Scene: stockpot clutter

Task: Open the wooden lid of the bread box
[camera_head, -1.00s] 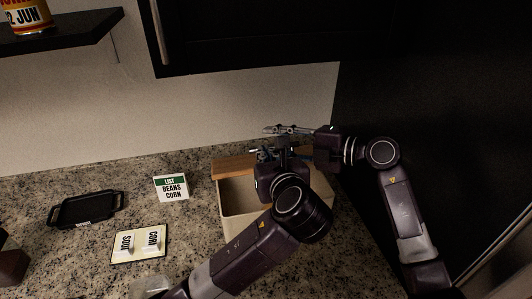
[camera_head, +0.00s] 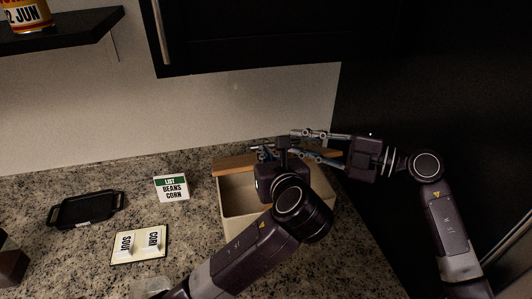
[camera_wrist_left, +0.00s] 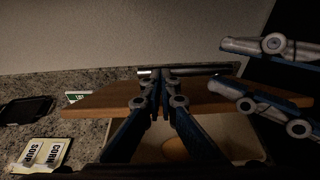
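The bread box (camera_head: 236,203) is a cream box on the counter, below the middle of the head view. Its wooden lid (camera_head: 234,164) lies along the back, with the box's open inside showing in front of it. In the left wrist view the lid (camera_wrist_left: 100,99) crosses behind my left gripper (camera_wrist_left: 160,85), whose fingers meet at its upper edge. I cannot tell whether anything is between them. The left gripper (camera_head: 268,152) partly hides box and lid in the head view. My right gripper (camera_head: 297,143) is open over the lid's right part, its fingers apart and empty.
A card sign (camera_head: 171,188), a black tray (camera_head: 87,208) and a label board (camera_head: 140,244) stand or lie to the left on the granite counter. A dark cabinet (camera_head: 250,35) hangs above. A tall black surface (camera_head: 440,90) bounds the right side.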

